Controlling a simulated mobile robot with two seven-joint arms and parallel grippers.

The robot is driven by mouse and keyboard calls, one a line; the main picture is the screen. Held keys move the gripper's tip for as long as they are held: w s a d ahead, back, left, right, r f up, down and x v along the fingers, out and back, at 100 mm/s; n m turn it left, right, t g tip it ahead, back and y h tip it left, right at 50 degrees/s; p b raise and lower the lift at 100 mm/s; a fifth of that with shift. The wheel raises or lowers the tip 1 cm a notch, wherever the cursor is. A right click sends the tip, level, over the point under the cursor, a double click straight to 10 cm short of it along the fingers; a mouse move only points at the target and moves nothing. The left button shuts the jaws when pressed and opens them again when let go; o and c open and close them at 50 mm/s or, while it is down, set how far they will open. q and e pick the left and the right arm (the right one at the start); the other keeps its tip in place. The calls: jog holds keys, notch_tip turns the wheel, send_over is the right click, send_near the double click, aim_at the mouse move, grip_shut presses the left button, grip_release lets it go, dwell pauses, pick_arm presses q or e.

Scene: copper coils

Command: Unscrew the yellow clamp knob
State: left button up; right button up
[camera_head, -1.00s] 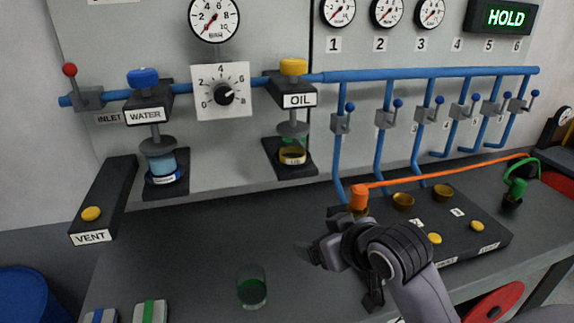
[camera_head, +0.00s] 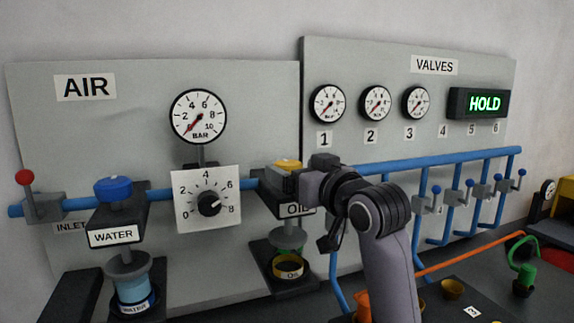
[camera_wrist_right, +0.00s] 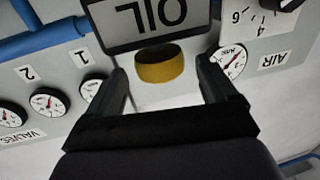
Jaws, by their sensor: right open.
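The yellow clamp knob (camera_head: 287,164) sits on top of the black OIL clamp (camera_head: 263,198) on the air panel. My right gripper (camera_head: 299,182) is at the knob's right side in the head view and covers part of the clamp. In the right wrist view, which is upside down, the knob (camera_wrist_right: 160,65) lies between the two open fingertips of my right gripper (camera_wrist_right: 162,72). A pale gap shows on each side of it. I cannot tell how deep it sits between the fingers. My left gripper is not in view.
A blue pipe (camera_head: 440,160) with several small valves runs along the panel to the right. A black dial (camera_head: 208,203) and the blue WATER knob (camera_head: 114,188) are to the left. The oil cup (camera_head: 288,266) sits below the clamp. An orange hose (camera_head: 470,251) crosses the bench at right.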

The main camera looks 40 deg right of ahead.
aim_at(288, 162)
jog(key=shift+w+d, duration=0.1)
jog(key=shift+w, duration=1.6)
jog(key=c, duration=1)
jog(key=shift+o, duration=0.2)
